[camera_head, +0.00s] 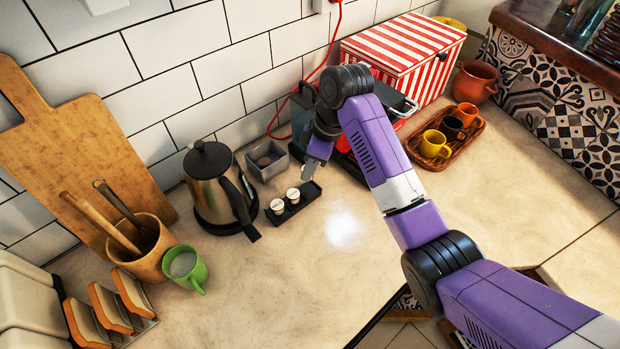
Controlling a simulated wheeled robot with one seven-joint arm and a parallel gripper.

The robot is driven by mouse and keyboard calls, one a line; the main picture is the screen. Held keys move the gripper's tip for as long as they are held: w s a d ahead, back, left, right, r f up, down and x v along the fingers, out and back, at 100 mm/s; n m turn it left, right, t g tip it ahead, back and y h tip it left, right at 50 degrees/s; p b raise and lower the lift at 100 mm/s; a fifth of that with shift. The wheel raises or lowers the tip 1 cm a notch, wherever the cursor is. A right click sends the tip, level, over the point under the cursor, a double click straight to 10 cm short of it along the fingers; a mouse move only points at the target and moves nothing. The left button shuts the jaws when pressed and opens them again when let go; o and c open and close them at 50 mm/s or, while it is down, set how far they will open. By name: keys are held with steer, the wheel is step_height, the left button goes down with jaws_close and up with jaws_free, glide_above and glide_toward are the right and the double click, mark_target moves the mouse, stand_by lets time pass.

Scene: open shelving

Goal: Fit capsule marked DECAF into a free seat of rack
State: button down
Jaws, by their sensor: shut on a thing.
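The rack (282,218) is a small black tray on the counter, right of the kettle. Two white-topped capsules sit in it: one at its left end (277,206) and one near its middle (293,195). Their markings are too small to read. My gripper (307,177) points down just above and behind the rack's right end. It is shut on a capsule, which is mostly hidden by the fingers; I cannot read its label. The right end of the rack shows no capsule.
A steel kettle (214,180) stands close left of the rack. A grey box (258,170) is behind it, and a black and red machine (345,140) is behind my arm. A tray of cups (463,146) is at right. The counter in front is clear.

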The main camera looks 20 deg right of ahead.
steer(key=shift+f+p, duration=0.3)
steer(key=shift+f, duration=2.45)
steer(key=shift+f, duration=0.15)
steer(key=c, duration=1.3)
jaws_free()
steer(key=shift+c, duration=0.2)
steer(key=v, duration=1.2)
steer(key=shift+r, duration=0.2)
